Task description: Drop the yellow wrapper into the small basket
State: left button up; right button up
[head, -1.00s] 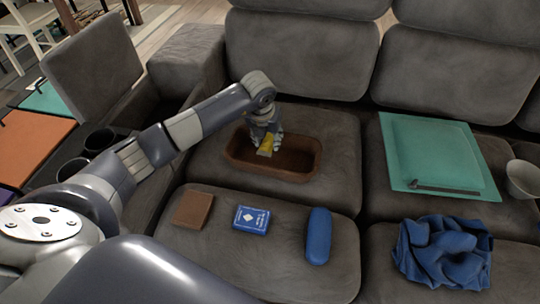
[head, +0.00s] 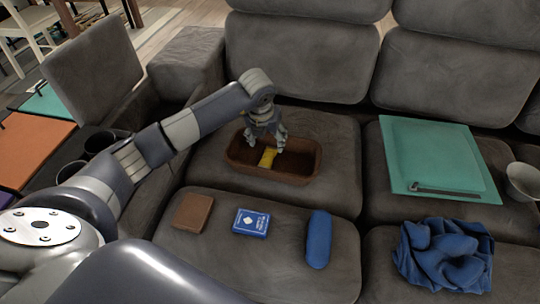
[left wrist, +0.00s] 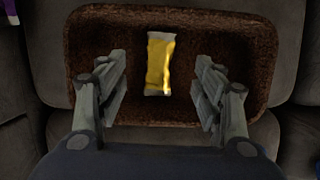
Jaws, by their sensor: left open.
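The yellow wrapper (head: 267,157) lies in the small brown basket (head: 300,180) on the sofa seat. In the left wrist view the wrapper (left wrist: 160,64) shows between my fingers, touching neither of them, against the basket's dark inside (left wrist: 225,35). My left gripper (head: 266,141) is above the basket with its fingers spread, and in the left wrist view the open jaws (left wrist: 161,90) stand on both sides of the wrapper. My right gripper is not in view.
On the seat in front lie a brown wallet-like item (head: 193,211), a blue card box (head: 251,223) and a blue case (head: 318,239). A crumpled blue cloth (head: 444,255), a teal folder (head: 440,155) and a pale cup (head: 524,181) are at right.

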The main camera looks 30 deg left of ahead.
pick_arm(q)
jog(key=v, duration=1)
